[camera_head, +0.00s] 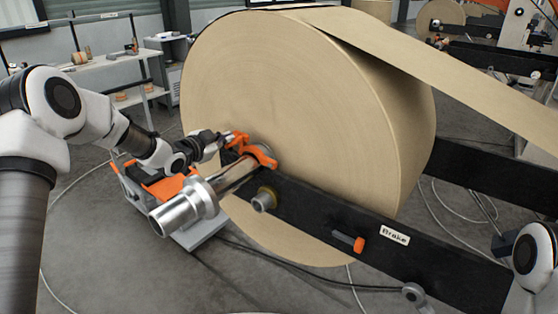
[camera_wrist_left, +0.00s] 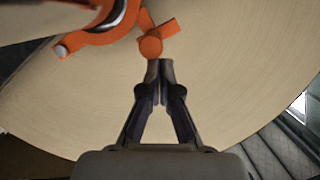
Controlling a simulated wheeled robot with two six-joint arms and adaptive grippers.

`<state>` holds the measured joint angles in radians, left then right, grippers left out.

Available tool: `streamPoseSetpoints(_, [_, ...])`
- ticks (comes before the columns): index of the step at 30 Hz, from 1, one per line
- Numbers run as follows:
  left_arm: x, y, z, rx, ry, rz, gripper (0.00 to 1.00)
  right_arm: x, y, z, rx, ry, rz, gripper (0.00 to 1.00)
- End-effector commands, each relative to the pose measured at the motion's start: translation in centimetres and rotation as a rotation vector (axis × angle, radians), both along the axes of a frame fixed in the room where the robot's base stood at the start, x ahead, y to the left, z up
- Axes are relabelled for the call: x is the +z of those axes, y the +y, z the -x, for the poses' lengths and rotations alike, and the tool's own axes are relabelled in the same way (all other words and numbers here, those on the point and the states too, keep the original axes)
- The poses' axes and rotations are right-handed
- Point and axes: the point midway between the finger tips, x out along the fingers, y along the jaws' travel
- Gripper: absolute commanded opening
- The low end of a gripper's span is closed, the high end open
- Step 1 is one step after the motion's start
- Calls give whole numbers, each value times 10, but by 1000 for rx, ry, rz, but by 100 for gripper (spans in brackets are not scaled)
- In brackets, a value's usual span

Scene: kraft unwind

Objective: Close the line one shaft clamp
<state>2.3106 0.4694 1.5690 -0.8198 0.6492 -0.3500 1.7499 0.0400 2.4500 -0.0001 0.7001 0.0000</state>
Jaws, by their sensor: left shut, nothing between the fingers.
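The orange shaft clamp (camera_head: 264,157) sits at the shaft (camera_head: 205,198), by the face of the big kraft roll (camera_head: 270,90). In the left wrist view its curved jaw (camera_wrist_left: 105,35) shows at the top, partly cut off, with a rounded orange knob (camera_wrist_left: 151,47) beside it. I cannot tell how far the clamp stands open. My left gripper (camera_head: 228,138) is at the clamp's upper left. In the left wrist view its fingertips (camera_wrist_left: 160,66) are together and empty, just below the knob; whether they touch it is unclear. My right gripper is out of view.
A black beam (camera_head: 325,218) with an orange brake lever (camera_head: 348,242) and a "Brake" label (camera_head: 394,235) runs below the roll. An orange and grey cart (camera_head: 163,190) stands behind the shaft. A shelf (camera_head: 110,65) is at the back left. Cables lie on the floor.

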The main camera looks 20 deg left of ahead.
Motion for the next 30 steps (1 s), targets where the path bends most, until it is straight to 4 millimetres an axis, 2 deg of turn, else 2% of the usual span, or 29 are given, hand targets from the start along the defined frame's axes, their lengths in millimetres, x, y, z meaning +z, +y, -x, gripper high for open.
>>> streamPoseSetpoints(6, [-9,1,-1,0,0,0,0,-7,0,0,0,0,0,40])
streamPoseSetpoints(23, [-12,2,0,1,3,0,0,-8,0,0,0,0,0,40])
streamPoseSetpoints(26, [-8,0,-1,1,3,-1,0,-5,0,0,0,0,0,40])
streamPoseSetpoints(30, [17,-9,-6,-3,-2,-2,0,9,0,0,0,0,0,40])
